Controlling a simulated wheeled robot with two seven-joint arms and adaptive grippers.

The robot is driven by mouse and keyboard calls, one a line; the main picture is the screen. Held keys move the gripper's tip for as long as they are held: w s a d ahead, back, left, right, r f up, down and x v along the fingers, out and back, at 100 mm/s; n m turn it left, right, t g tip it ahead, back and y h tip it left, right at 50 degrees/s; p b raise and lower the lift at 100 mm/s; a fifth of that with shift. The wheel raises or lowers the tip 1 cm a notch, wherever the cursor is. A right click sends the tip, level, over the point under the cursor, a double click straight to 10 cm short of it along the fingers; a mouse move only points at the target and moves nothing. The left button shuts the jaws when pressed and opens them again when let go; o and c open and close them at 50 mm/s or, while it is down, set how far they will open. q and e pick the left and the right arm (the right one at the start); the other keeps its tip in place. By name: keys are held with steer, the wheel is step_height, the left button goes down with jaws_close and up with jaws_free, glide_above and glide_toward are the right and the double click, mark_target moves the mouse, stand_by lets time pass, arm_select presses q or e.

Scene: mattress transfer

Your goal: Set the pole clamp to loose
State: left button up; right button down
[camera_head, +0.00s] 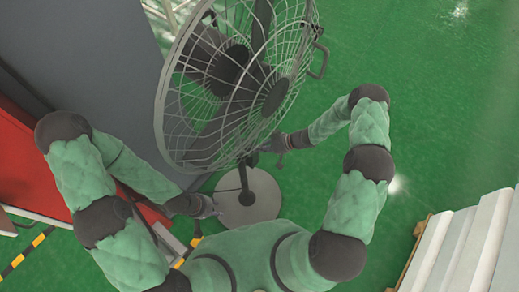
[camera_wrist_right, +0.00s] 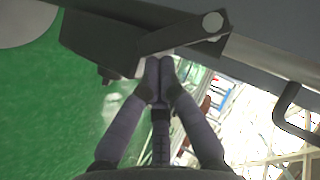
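A large grey caged fan (camera_head: 238,85) stands on a pole (camera_head: 245,182) with a round base (camera_head: 262,197). In the right wrist view, the dark clamp block (camera_wrist_right: 100,42) sits on the pole, with a lever (camera_wrist_right: 185,33) across it that has a round pivot. My right gripper (camera_wrist_right: 160,64) has its fingertips together at the lever's left end. I cannot tell whether they pinch the lever or only touch it. In the head view the right gripper (camera_head: 272,144) is beside the fan's lower cage. My left gripper (camera_head: 216,210) is low by the round base, its fingers too small to read.
A grey panel (camera_head: 85,65) and a red cabinet (camera_head: 32,165) stand on the left. Black-and-yellow floor tape (camera_head: 28,250) runs below them. A stack of pale mattress-like slabs (camera_head: 455,245) lies at lower right. The green floor (camera_head: 440,120) on the right is clear.

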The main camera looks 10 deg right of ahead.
steer(key=shift+s+a+f+m+g+y+b, duration=0.15)
steer(key=shift+f+m+g+y+b, duration=0.15)
steer(key=shift+m+y+b, duration=0.55)
steer(key=shift+s+a+f+m+g+y+b, duration=0.15)
steer(key=shift+f+m+y+b, duration=0.3)
steer(key=shift+y+b, duration=0.75)
steer(key=shift+r, duration=0.1)
steer(key=v, duration=1.2)
steer(key=shift+r, duration=0.2)
steer(key=shift+w, duration=0.1)
